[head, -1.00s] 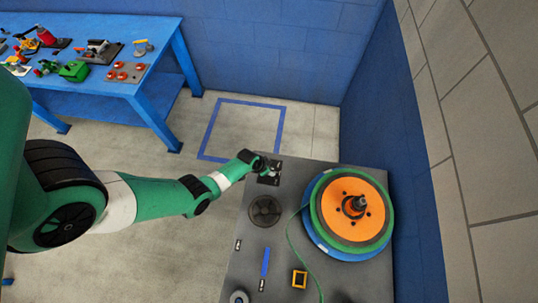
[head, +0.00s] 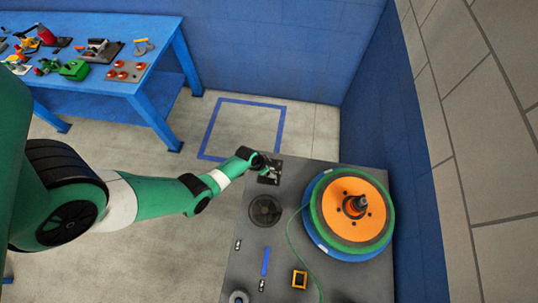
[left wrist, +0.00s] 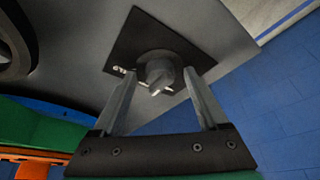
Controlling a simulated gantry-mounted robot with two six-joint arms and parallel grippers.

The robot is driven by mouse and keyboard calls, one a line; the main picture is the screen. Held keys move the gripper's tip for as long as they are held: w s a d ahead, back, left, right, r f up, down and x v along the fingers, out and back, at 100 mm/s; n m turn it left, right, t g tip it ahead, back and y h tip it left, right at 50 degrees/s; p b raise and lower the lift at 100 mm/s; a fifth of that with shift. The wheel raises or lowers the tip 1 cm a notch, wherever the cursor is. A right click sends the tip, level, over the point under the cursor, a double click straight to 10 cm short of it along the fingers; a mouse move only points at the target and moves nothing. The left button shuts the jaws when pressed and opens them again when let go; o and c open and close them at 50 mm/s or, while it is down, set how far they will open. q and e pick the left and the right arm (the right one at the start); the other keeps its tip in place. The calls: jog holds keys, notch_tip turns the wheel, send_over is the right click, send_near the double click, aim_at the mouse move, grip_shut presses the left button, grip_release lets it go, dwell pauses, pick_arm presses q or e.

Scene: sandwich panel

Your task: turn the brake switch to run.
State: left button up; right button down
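The brake switch is a grey round knob (left wrist: 160,72) with a light pointer mark, on a square black plate (left wrist: 143,38). Small white lettering shows at the plate's left side, too small to read. In the head view the plate (head: 272,178) lies at the far left corner of the grey panel (head: 325,270). My left gripper (left wrist: 160,80) is open, one finger on each side of the knob. Gaps show between the fingers and the knob; I cannot tell whether its tips touch the plate. In the head view the left gripper (head: 263,167) partly covers the switch. My right gripper is not in view.
A spool with an orange face (head: 345,200) stands at the panel's right, with a green cable (head: 294,243) trailing from it. A dark round fitting (head: 265,210), a blue strip (head: 265,262) and a yellow square frame (head: 299,279) sit nearer. A blue workbench (head: 155,75) stands left.

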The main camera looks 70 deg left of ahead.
pick_arm(q)
jog(key=p+v, duration=0.9)
jog(key=v, duration=0.2)
jog(key=shift+r, duration=0.3)
jog(key=shift+d, duration=0.1)
